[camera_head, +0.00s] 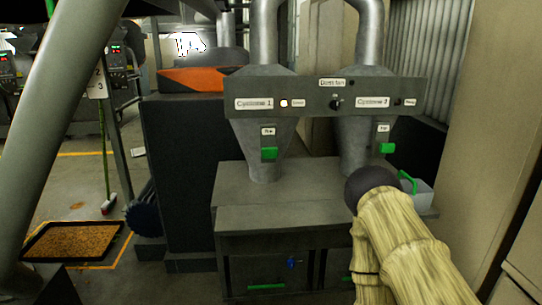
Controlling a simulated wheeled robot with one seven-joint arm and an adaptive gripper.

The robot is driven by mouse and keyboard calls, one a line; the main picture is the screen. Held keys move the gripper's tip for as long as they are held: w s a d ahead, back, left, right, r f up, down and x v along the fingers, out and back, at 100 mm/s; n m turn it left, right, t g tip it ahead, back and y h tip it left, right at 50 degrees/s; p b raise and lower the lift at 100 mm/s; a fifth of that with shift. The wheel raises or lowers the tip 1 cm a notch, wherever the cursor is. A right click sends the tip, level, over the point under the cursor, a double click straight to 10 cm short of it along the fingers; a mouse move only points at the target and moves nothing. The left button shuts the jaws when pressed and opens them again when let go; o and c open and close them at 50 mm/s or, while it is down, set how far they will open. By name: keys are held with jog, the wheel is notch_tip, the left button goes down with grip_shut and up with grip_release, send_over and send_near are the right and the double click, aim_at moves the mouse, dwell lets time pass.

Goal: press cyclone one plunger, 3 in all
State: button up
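The Cyclone 1 label (254,104) is at the left of a dark panel, with a lit lamp (283,103) beside it. Below it, the grey Cyclone 1 cone (265,171) carries a green plunger (269,153) under a small white label. A similar green plunger (387,148) is on the right-hand cyclone. My arm, in a pale yellow sleeve, rises from the lower right. Its dark rounded end (371,187) is in front of the right-hand cone's base, right of and lower than the Cyclone 1 plunger. No fingers can be made out, so the gripper's opening is not visible.
A dark switch (336,103) sits mid-panel. A grey box with a green handle (408,182) stands right of my arm's end. The grey cabinet top (270,216) is bare in front of the left cone. A tray of brown grain (72,241) lies on the floor at left.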

grip_shut()
dwell(1.0)
